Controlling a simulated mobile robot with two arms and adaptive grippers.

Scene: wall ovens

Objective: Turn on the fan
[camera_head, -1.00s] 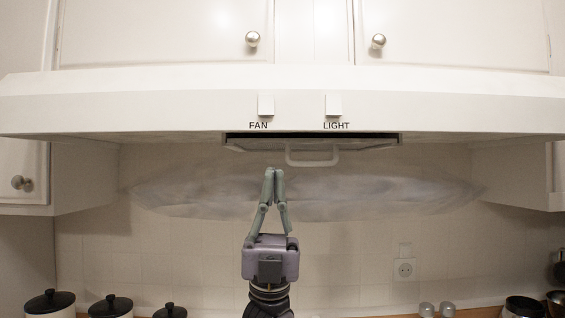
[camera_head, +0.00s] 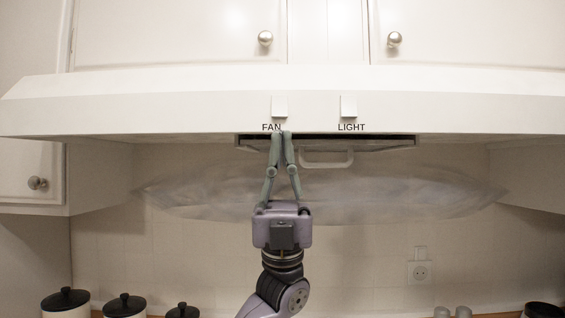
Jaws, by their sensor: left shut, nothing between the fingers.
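The fan switch (camera_head: 279,106) is a small white rocker on the front face of the white range hood (camera_head: 180,110), above the black label FAN. A matching light switch (camera_head: 348,106) sits to its right above the label LIGHT. My left gripper (camera_head: 282,134) points upward with its fingertips together and nothing between them. The tips are just below the fan switch, over the right end of the FAN label. A gap shows between the tips and the switch. I cannot tell whether the tips touch the hood. My right gripper is not in view.
A handle (camera_head: 326,160) hangs under the hood's lower edge, right of my gripper. Cabinet doors with round knobs (camera_head: 265,38) are above. A wall socket (camera_head: 420,271) is at lower right. Black-lidded canisters (camera_head: 66,298) stand at lower left.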

